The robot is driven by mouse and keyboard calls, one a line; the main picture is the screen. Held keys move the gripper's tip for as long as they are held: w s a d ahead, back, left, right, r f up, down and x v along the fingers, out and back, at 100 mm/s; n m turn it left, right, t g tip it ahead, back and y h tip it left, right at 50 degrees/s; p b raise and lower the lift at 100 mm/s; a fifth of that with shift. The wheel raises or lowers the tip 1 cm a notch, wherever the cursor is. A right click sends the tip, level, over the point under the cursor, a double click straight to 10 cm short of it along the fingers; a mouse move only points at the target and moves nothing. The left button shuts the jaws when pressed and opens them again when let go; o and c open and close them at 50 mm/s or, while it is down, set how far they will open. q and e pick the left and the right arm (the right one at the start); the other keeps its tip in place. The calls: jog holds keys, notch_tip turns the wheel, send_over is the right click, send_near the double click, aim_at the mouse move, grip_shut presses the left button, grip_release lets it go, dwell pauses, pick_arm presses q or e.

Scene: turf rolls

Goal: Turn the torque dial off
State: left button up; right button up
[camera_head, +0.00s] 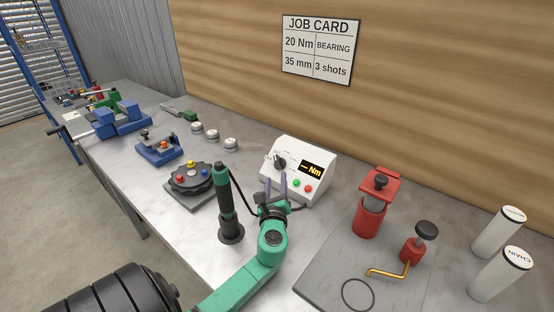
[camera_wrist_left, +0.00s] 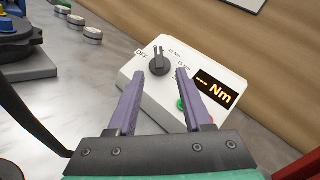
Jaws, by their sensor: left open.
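The torque dial (camera_head: 280,163) is a black knob on a white control box (camera_head: 312,158) near the back wall. In the left wrist view the dial (camera_wrist_left: 159,64) has an OFF label to its left and Nm labels to its right. Its grip ridge points roughly up in that view; I cannot tell exactly which mark it meets. The box display (camera_wrist_left: 213,88) reads "--- Nm". My left gripper (camera_head: 276,184) is open in front of the box, its purple fingers (camera_wrist_left: 160,76) apart and empty, one to each side below the dial. My right gripper is not in view.
A black and green upright tool (camera_head: 225,205) with a cable stands just left of my left arm. A black rotary tray (camera_head: 192,178) and blue fixtures lie further left. A red press (camera_head: 370,210) stands right on a grey mat. White canisters (camera_head: 500,232) are at the far right.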

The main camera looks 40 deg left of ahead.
aim_at(277, 163)
pick_arm(q)
jog(key=x, duration=0.3)
jog(key=b+x, duration=0.1)
jog(key=x, duration=0.3)
jog(key=b+x, duration=0.1)
jog(key=x, duration=0.2)
jog(key=shift+w+a+f, duration=0.2)
jog(key=shift+w+f, duration=0.05)
jog(key=shift+f, duration=0.15)
jog(key=shift+w+a+r, duration=0.15)
jog(key=shift+r, duration=0.1)
jog(key=shift+c, duration=0.6)
grip_shut()
